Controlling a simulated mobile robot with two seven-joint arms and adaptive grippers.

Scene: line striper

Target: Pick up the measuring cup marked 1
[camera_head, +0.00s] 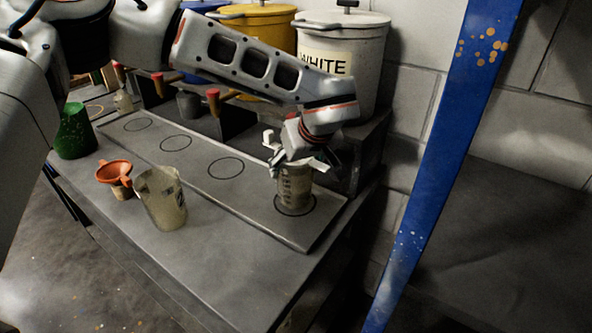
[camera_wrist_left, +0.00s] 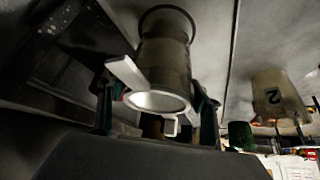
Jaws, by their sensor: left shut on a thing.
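A greyish, translucent measuring cup (camera_head: 294,188) stands upright at the right-end circle of the grey board. Its markings are too small to read. My left gripper (camera_head: 300,162) reaches down over its rim and is shut on it. In the left wrist view the cup (camera_wrist_left: 165,62) sits between the fingers (camera_wrist_left: 157,108), its base near the dark ring. Whether it touches the board I cannot tell. A second, yellowish measuring cup (camera_head: 160,198) stands on the bench left of the board; in the left wrist view it shows a 2 (camera_wrist_left: 280,95). My right gripper is not in view.
The grey board (camera_head: 200,172) has several empty circles. Behind are a white pail (camera_head: 343,62), a yellow pail (camera_head: 258,30) and red-ended handles (camera_head: 213,95). A blue post (camera_head: 440,160) stands at right.

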